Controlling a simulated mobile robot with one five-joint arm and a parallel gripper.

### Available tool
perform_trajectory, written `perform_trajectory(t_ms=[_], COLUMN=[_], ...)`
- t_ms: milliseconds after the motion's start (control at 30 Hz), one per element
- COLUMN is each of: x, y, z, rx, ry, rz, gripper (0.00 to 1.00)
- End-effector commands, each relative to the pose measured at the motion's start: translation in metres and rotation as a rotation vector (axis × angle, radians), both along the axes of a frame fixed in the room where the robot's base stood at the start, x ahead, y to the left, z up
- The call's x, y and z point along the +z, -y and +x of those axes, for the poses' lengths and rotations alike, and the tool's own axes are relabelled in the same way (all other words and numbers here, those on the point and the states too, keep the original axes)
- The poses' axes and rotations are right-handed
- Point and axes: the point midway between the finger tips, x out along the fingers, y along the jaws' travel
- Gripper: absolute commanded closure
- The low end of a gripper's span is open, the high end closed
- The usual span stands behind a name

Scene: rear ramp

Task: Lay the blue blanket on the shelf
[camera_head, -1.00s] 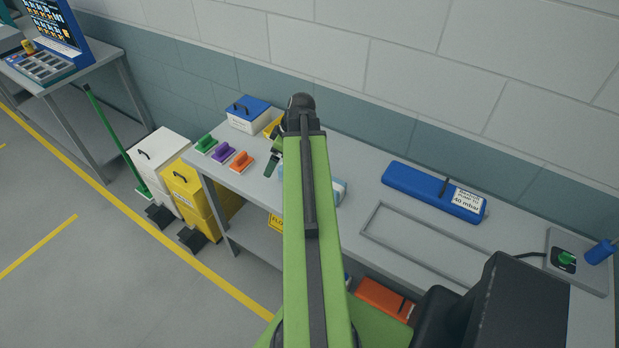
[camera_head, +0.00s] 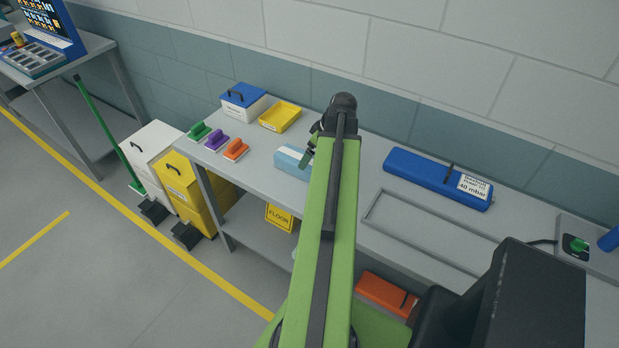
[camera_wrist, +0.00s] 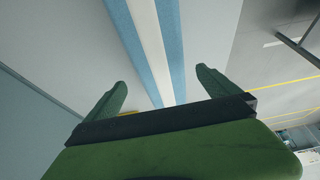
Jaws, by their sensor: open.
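A light blue folded block with a white band, which looks like the blue blanket (camera_head: 291,163), lies on the bench top in the head view. My arm covers its right part. In the wrist view the blanket (camera_wrist: 153,40) runs as blue and white stripes beyond my fingers. My gripper (camera_wrist: 161,77) is open with nothing held between its fingers. In the head view my gripper (camera_head: 312,148) is over or beside the blanket; the gap between them is unclear. A grey lower shelf (camera_head: 248,228) is under the bench top, partly hidden by my arm.
On the bench top (camera_head: 376,173) are a yellow tray (camera_head: 280,116), a white box with blue lid (camera_head: 243,104), coloured brushes (camera_head: 217,142), a long blue case (camera_head: 438,178) and a grey frame (camera_head: 430,232). Below are a yellow floor sign (camera_head: 280,217) and an orange case (camera_head: 386,294).

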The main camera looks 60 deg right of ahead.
Motion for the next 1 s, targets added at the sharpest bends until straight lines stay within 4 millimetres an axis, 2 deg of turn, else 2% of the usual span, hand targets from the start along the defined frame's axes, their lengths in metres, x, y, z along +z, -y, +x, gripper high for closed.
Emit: perform_trajectory(t_ms=[33,67,367,633,900,1000], x=[-0.021,-0.025,-0.032,-0.076,-0.076,-0.076], y=[0.000,0.000,0.000,-0.001,-0.001,-0.001], z=[0.005,0.007,0.012,0.024,0.027,0.027], rx=[0.002,0.002,0.000,0.002,0.001,0.001], ry=[0.000,0.000,0.000,0.000,0.000,0.000], rz=[-0.001,-0.001,-0.001,-0.001,-0.001,0.000], gripper=[0.00,0.00,0.00,0.00,0.00,0.12])
